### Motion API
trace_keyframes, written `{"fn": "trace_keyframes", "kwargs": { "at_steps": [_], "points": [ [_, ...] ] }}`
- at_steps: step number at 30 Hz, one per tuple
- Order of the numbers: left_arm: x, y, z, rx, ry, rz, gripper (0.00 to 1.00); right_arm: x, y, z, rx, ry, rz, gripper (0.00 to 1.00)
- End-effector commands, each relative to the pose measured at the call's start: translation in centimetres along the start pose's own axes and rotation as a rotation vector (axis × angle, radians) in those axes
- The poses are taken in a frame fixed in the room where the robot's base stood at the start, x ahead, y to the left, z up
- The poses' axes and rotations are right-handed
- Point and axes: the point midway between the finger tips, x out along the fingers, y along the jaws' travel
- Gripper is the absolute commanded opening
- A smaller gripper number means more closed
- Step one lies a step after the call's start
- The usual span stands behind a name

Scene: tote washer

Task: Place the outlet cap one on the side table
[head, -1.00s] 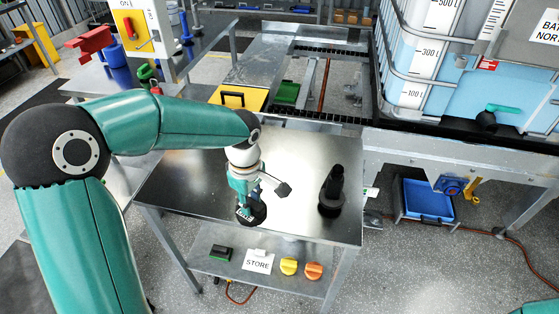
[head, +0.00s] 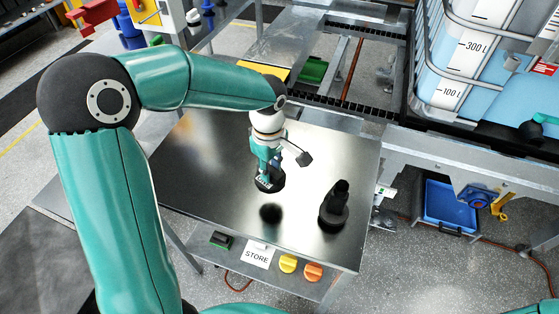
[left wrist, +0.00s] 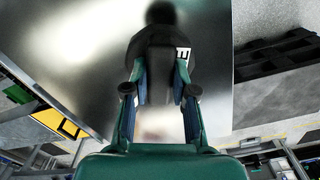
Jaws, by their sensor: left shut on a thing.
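The outlet cap one, a black round cap (head: 270,185) with a small white label, is held above the metal side table (head: 215,190). My left gripper (head: 266,174) is shut on it, pointing down. A dark round reflection or shadow lies on the table apart from the cap, so there is a gap beneath it. In the left wrist view the black cap (left wrist: 158,62) sits between the two fingers (left wrist: 158,92), with part of a white label showing on its right. My right gripper is not in view.
A black stepped fitting (head: 335,207) stands on the table to the right of the cap. The lower shelf holds a STORE label (head: 258,255), a green-black piece, and yellow (head: 288,263) and orange (head: 313,271) caps. A blue crate (head: 450,206) is at right.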

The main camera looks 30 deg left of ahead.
Motion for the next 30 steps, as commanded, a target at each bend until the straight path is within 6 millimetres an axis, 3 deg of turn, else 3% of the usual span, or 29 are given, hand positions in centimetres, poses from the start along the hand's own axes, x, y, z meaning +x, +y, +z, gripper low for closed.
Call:
{"fn": "trace_keyframes", "kwargs": {
  "at_steps": [19, 30],
  "points": [
    [5.9, 0.4, 0.4, 0.012, -0.001, -0.002, 0.00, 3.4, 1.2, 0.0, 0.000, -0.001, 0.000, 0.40],
    [6.7, 0.5, 0.4, 0.013, 0.000, -0.001, 0.00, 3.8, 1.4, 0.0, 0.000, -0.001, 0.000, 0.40]
  ]
}}
